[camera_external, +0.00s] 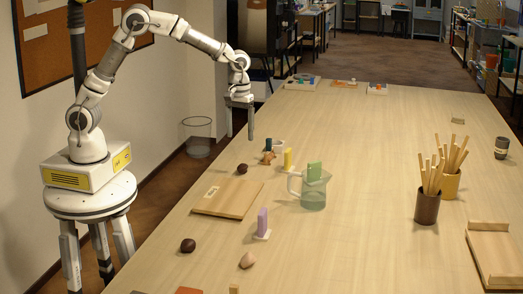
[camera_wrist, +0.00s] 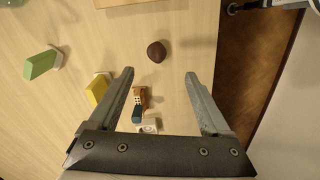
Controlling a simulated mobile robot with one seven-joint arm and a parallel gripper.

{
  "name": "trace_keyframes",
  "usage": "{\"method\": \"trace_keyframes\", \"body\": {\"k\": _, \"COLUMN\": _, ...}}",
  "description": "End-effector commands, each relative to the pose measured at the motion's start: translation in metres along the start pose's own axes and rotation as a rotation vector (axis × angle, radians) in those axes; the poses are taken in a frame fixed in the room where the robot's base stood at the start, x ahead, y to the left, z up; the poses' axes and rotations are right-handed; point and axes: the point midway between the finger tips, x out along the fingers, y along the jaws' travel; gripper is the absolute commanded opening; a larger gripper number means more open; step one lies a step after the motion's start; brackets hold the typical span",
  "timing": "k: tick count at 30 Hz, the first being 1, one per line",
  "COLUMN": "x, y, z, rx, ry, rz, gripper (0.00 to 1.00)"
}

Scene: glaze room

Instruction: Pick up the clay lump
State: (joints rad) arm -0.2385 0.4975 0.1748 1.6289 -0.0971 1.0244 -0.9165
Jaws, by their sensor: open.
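A dark brown lump (camera_external: 242,168) lies on the table near its left edge, just beyond a wooden board; in the wrist view it (camera_wrist: 157,50) sits ahead of my fingertips. A similar dark lump (camera_external: 188,245) and a paler tan lump (camera_external: 247,260) lie nearer the camera. I cannot tell which of them is the clay lump. My gripper (camera_external: 239,138) points down above the table's left side, open and empty. In the wrist view its fingers (camera_wrist: 160,74) are spread wide, with the dark lump beyond them and apart from them.
A small orange-brown figure (camera_external: 268,158), a yellow block (camera_external: 288,158) and a clear jug (camera_external: 313,192) with a green block (camera_external: 314,171) stand nearby. The wooden board (camera_external: 228,198) lies nearer the camera. Stick-filled pots (camera_external: 427,208) stand at right.

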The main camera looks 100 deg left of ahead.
Motion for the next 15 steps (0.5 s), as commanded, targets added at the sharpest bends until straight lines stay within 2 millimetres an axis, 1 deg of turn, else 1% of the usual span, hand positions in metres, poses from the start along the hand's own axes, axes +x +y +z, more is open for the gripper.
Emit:
{"method": "trace_keyframes", "body": {"k": 1, "x": 0.013, "y": -0.001, "z": 0.001, "rx": 0.0, "ry": -0.003, "rz": -0.004, "gripper": 0.82}}
{"method": "trace_keyframes", "body": {"k": 6, "x": 0.047, "y": -0.001, "z": 0.0, "rx": 0.001, "ry": -0.002, "rz": -0.003, "gripper": 0.82}}
{"method": "trace_keyframes", "body": {"k": 9, "x": 0.06, "y": 0.0, "z": 0.0, "rx": 0.001, "ry": -0.001, "rz": -0.002, "gripper": 0.82}}
{"method": "trace_keyframes", "body": {"k": 15, "x": 0.072, "y": 0.001, "z": 0.0, "rx": 0.002, "ry": -0.001, "rz": -0.001, "gripper": 0.82}}
